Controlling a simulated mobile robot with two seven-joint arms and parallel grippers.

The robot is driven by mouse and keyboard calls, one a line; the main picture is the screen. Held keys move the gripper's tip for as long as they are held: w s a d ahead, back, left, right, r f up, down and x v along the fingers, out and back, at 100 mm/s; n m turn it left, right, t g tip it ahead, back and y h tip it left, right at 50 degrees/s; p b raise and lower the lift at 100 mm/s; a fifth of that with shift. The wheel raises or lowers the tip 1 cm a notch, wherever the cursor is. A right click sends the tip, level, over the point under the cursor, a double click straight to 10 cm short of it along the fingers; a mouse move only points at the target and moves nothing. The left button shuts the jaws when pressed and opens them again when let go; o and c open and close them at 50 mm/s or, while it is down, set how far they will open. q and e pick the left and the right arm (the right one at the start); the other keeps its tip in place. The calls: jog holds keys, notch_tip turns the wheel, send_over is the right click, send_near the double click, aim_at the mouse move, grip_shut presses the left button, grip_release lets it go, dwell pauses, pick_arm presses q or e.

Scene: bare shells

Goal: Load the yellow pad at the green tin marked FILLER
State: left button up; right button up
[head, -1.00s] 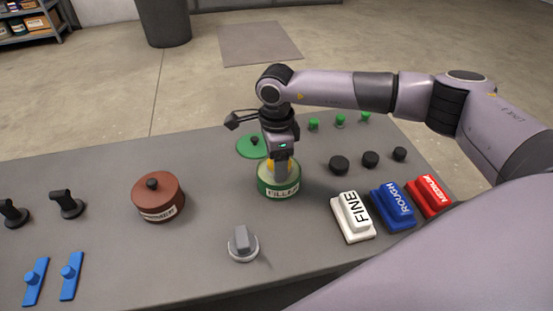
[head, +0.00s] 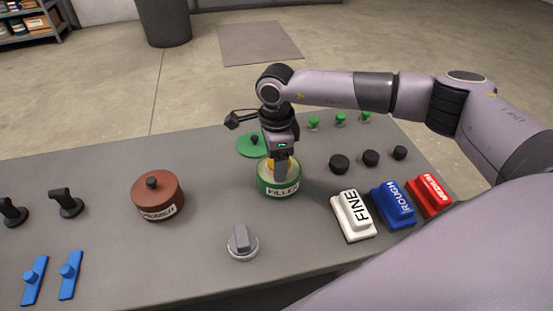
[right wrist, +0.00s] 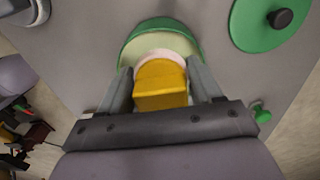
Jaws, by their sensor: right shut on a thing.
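The green tin marked FILLER (head: 279,190) stands open near the middle of the table; its pale inside shows in the right wrist view (right wrist: 180,45). My right gripper (head: 281,170) points down over the tin's mouth and is shut on the yellow pad (right wrist: 161,84). The pad has a pale pinkish face (right wrist: 158,55) at its far end, which is at or inside the tin's mouth; I cannot tell whether it touches the filler. Only a sliver of yellow shows in the head view. The green lid (head: 252,146) lies on the table behind the tin. My left gripper is not in view.
A lidded reddish-brown tin (head: 158,197) stands left. A grey knob (head: 242,243) is in front. FINE (head: 353,216), ROUGH (head: 393,206) and MEDIUM (head: 430,195) blocks sit right, with black knobs (head: 370,158) and green pegs (head: 340,119) behind. Blue pieces (head: 70,275) lie front left.

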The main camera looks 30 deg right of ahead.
jog(key=shift+f, duration=0.1)
jog(key=shift+r+p, duration=1.1)
jog(key=shift+r, duration=0.45)
jog(key=shift+r+p, duration=1.3)
jog(key=shift+r, duration=0.75)
